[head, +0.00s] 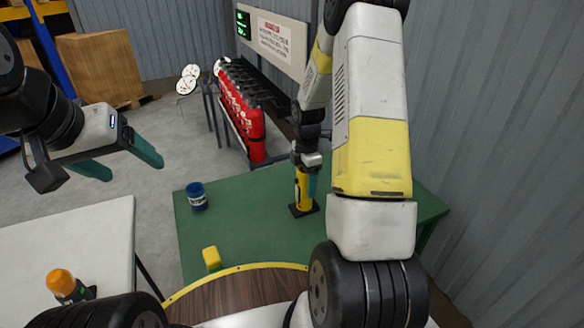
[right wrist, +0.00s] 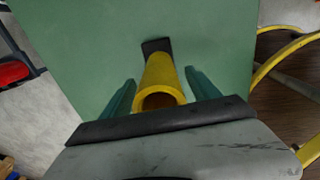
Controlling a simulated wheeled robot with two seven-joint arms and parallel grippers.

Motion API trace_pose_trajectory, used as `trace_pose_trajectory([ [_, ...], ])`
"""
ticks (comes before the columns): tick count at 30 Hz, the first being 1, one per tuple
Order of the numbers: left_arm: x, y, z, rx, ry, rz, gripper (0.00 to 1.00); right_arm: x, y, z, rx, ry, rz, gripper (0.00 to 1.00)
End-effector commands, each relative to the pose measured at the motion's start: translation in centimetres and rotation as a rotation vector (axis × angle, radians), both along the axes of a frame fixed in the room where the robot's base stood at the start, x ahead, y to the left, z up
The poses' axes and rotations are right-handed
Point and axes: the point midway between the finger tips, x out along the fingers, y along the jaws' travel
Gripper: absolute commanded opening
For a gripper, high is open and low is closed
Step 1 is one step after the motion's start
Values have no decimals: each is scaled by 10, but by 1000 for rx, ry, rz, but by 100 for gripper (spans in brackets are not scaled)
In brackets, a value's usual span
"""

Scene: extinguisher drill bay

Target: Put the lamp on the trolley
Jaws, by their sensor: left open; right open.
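A yellow cylinder with a black square foot (head: 303,190), which looks like the lamp, stands upright on the green table. The right wrist view shows its yellow body and round top (right wrist: 160,85). My right gripper (right wrist: 160,90) is open, with one teal finger on each side of the yellow body; I cannot tell whether they touch it. My left gripper (head: 120,160) is open and empty, in the air above the floor at left. A brown wooden deck with a yellow rim (head: 225,290) at the bottom may be the trolley; my arms partly hide it.
An orange-capped dark bottle (head: 62,284) stands on the white table (head: 95,225). Red extinguishers (head: 240,110) stand in a rack behind. The table's middle is clear.

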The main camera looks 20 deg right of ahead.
Motion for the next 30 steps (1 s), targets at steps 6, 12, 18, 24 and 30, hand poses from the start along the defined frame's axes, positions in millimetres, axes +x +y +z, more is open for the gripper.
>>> trace_pose_trajectory([
  [6,0,0,0,0,0,0,74,1,0,31,0,-6,-1,70],
  [12,0,0,0,0,0,0,74,2,0,75,0,-6,-2,70],
  [18,0,0,0,0,0,0,74,1,0,108,0,-4,0,70],
  [24,0,0,0,0,0,0,74,-2,2,128,0,-11,-24,70],
  [30,0,0,0,0,0,0,74,-28,20,184,22,-101,-274,70],
])
